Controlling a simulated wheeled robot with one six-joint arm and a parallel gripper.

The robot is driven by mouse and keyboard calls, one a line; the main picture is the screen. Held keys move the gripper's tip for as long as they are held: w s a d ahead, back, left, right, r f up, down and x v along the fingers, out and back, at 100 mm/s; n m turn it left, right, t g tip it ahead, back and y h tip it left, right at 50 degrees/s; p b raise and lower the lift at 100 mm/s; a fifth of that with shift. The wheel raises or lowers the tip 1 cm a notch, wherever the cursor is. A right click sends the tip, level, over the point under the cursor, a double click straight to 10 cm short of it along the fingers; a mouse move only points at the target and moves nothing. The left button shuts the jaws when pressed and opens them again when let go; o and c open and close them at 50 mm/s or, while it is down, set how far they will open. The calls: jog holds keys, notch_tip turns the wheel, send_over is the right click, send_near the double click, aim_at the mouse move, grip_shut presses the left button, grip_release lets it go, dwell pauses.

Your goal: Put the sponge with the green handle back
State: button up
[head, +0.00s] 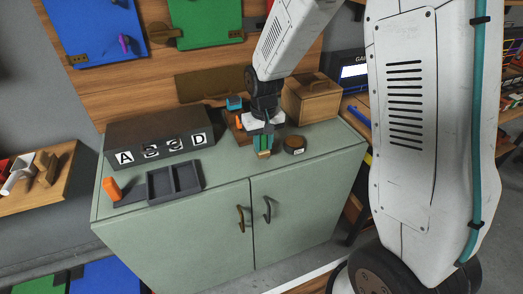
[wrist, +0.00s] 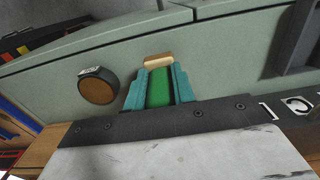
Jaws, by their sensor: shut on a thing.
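The sponge with the green handle is in my gripper (head: 262,142), above the top of the green cabinet (head: 225,180). In the wrist view my gripper (wrist: 159,92) has its teal fingers on both sides of the green handle (wrist: 160,88). The tan sponge (wrist: 158,60) sticks out past the fingertips. In the head view the tan end (head: 264,154) shows small below the fingers. I cannot tell whether it touches the cabinet top.
A round dark container (head: 294,145) stands just right of my gripper. A dark box lettered on its front (head: 158,140), a grey two-part tray (head: 174,181) and an orange object (head: 111,188) are on the left. A wooden box (head: 312,98) stands behind right.

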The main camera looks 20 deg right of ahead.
jog(key=shift+w+a+f, duration=0.1)
jog(key=shift+w+a, duration=0.1)
jog(key=shift+w, duration=0.25)
jog(key=shift+s+f, duration=0.1)
jog(key=shift+f, duration=1.6)
jog(key=shift+f, duration=0.15)
jog(key=o, duration=1)
